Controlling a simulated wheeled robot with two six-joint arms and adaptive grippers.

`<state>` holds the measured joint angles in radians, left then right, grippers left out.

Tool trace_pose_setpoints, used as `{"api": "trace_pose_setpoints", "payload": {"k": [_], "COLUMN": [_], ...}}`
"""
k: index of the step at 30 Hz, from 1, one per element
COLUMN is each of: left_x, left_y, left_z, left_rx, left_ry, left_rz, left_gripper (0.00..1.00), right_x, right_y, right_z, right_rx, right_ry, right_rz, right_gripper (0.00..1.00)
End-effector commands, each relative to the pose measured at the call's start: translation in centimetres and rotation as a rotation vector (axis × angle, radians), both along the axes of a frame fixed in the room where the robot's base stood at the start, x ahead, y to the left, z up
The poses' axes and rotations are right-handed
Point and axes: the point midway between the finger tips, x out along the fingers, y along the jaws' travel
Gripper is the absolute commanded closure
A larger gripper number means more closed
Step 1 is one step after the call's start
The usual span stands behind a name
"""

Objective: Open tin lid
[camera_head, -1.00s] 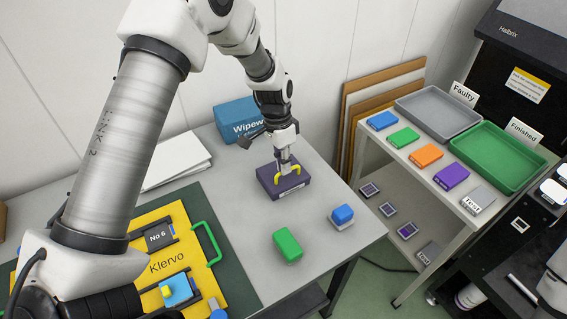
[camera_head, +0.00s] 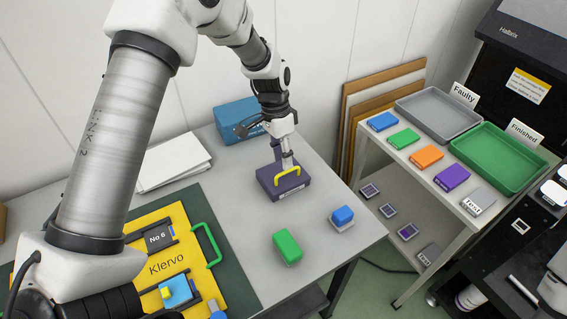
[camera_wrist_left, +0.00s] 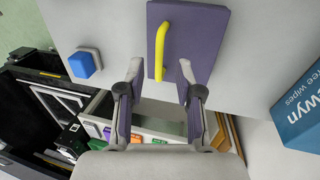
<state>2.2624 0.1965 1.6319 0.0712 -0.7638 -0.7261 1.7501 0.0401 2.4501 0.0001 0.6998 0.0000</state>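The tin is a dark purple box (camera_head: 266,186) with a yellow arched handle (camera_head: 288,171) on top. It stands on the grey table near its right back part, and its lid looks shut. In the left wrist view the purple top (camera_wrist_left: 203,40) and yellow handle (camera_wrist_left: 160,40) lie just beyond the fingers. My left gripper (camera_head: 282,158) is over the tin, close above the handle. In the left wrist view the gripper (camera_wrist_left: 159,66) is open, its two fingertips apart with the handle's end between them in the picture. It holds nothing. My right gripper does not show.
A blue wipes box (camera_head: 236,113) stands behind the tin. A green block (camera_head: 287,246) and a blue-topped block (camera_head: 342,216) stand in front. A yellow Klervo board (camera_head: 165,262) lies left. A side shelf (camera_head: 386,148) carries coloured blocks, a grey tray (camera_head: 438,112) and a green tray (camera_head: 497,157).

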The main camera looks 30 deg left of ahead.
Motion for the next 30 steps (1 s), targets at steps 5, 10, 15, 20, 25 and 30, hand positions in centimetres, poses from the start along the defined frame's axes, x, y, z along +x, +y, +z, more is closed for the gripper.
{"api": "trace_pose_setpoints", "payload": {"k": [5,10,15,20,25,30], "left_x": [0.7,1.1,1.2,1.2,1.2,1.2], "left_y": [0.9,1.6,1.8,1.8,1.8,1.8], "left_z": [4.7,7.9,8.9,8.9,8.9,8.9], "left_rx": [0.0,0.0,0.001,0.001,0.001,0.001], "left_ry": [-0.006,-0.001,0.001,0.001,0.001,0.001], "left_rz": [0.0,0.001,0.001,0.001,0.001,0.001], "left_gripper": [0.65,0.65,0.65,0.65,0.65,0.65], "right_x": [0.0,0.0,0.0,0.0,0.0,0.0], "right_y": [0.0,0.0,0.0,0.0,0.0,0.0], "right_z": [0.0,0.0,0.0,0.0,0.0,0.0], "right_rx": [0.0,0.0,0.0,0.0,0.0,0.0], "right_ry": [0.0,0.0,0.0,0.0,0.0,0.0], "right_rz": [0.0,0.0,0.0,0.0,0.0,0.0], "right_gripper": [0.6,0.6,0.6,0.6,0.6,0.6]}}
